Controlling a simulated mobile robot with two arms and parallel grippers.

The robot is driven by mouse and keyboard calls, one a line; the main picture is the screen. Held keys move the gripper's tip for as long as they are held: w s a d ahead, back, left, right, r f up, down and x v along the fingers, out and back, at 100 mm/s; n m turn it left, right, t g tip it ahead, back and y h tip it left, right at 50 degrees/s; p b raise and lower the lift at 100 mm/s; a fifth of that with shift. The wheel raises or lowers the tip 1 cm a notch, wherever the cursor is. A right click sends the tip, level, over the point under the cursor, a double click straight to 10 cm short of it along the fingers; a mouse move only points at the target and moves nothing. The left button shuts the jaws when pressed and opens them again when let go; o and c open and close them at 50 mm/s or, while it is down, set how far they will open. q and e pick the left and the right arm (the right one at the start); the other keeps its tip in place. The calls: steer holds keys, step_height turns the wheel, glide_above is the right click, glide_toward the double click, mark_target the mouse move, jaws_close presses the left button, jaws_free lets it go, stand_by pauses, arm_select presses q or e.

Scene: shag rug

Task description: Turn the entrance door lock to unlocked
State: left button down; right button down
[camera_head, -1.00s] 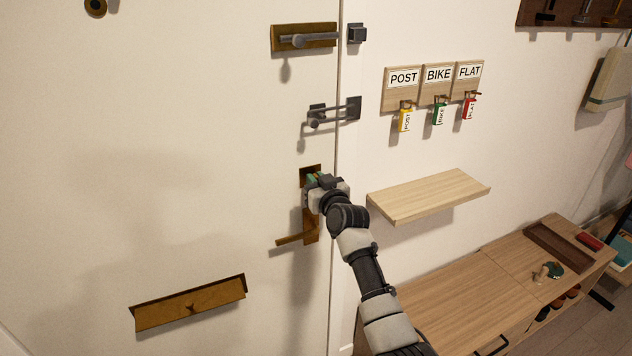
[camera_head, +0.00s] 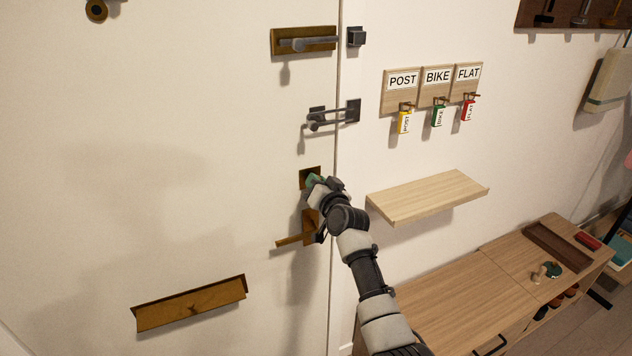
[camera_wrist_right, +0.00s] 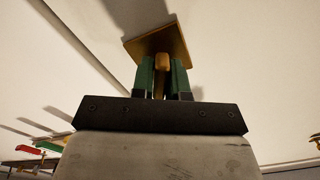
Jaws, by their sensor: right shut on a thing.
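The entrance door (camera_head: 190,130) fills the left of the head view. Its lock has a square brass plate (camera_head: 307,174) above the brass lever handle (camera_head: 292,239). My right gripper (camera_head: 314,181) is at this plate and hides most of the turn knob in the head view. In the right wrist view, the green fingers of the right gripper (camera_wrist_right: 163,76) are shut on the brass turn knob (camera_wrist_right: 161,62), one on each side. The brass plate (camera_wrist_right: 168,42) looks tilted in that view. My left gripper is not in view.
A dark door guard (camera_head: 335,115) and a brass-plated bolt (camera_head: 303,40) are higher on the door. A mail slot (camera_head: 190,303) is lower left. Right of the door are key tags under a POST, BIKE, FLAT board (camera_head: 436,76), a small shelf (camera_head: 428,197) and a bench (camera_head: 460,300).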

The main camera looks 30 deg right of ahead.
steer(key=m+p, duration=0.1)
steer(key=m, duration=0.8)
steer(key=m+p, duration=0.1)
steer(key=m, duration=0.2)
steer(key=shift+d+f, duration=0.1)
steer(key=shift+f, duration=0.1)
stand_by(0.5)
steer(key=c, duration=1.2)
jaws_free()
steer(key=shift+o, duration=0.2)
steer(key=s, duration=1)
steer(key=shift+s+a+b, duration=0.3)
steer(key=shift+s, duration=0.1)
